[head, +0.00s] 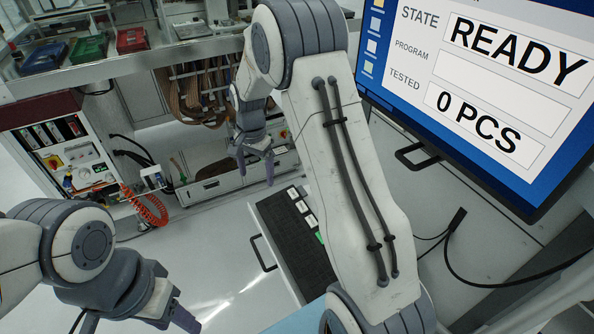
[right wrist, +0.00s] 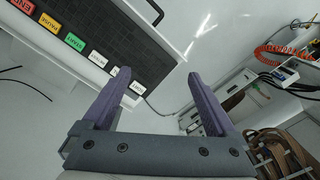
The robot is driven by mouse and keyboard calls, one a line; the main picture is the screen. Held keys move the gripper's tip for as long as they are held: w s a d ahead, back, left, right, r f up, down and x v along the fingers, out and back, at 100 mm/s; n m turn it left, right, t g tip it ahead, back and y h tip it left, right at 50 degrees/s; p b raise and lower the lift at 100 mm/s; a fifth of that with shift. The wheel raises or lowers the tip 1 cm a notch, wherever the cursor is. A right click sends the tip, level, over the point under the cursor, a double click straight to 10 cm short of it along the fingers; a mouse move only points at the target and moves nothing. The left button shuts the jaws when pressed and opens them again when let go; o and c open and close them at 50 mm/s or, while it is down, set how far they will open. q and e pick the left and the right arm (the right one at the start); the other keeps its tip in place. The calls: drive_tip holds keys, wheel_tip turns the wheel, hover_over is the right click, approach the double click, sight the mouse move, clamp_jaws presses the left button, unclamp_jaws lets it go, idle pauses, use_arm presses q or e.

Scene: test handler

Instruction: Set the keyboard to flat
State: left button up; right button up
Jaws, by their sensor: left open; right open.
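The keyboard (head: 288,243) is a dark key panel in a white frame, with a row of labelled keys along one side and a black bar handle (head: 262,253) on its left edge. My right arm partly covers it in the head view. I cannot tell its exact tilt. In the right wrist view the keyboard (right wrist: 105,38) is at upper left, with red, orange, green and white keys. My right gripper (head: 255,166) is open and empty, above and beyond the keyboard; its fingers (right wrist: 162,88) touch nothing visible. My left gripper (head: 178,312) is at lower left, apart from the keyboard.
A large monitor (head: 480,80) reading READY and 0 PCS stands at upper right, with a handle (head: 417,157) below it. A shelf with coloured bins (head: 88,50) is at upper left. An orange coiled hose (head: 147,207) hangs at left. Black cables (head: 455,220) lie at right.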

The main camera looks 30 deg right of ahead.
drive_tip(key=w+d+f+m+p, duration=0.1)
drive_tip(key=d+f+m, duration=0.1)
drive_tip(key=d, duration=0.3)
drive_tip(key=w+d+f+m+p, duration=0.1)
drive_tip(key=w+d+f+m, duration=0.15)
drive_tip(key=d, duration=0.35)
drive_tip(key=m+p, duration=0.1)
drive_tip(key=m, duration=0.2)
hover_over(302, 190)
wheel_tip(302, 190, down, 2)
wheel_tip(302, 190, down, 9)
drive_tip(key=p, duration=0.3)
drive_tip(key=shift+s, duration=0.1)
use_arm(q)
wheel_tip(302, 190, up, 8)
drive_tip(key=shift+p, duration=0.3)
use_arm(e)
drive_tip(key=shift+f, duration=0.75)
use_arm(q)
drive_tip(key=shift+d, duration=0.1)
use_arm(e)
clamp_jaws()
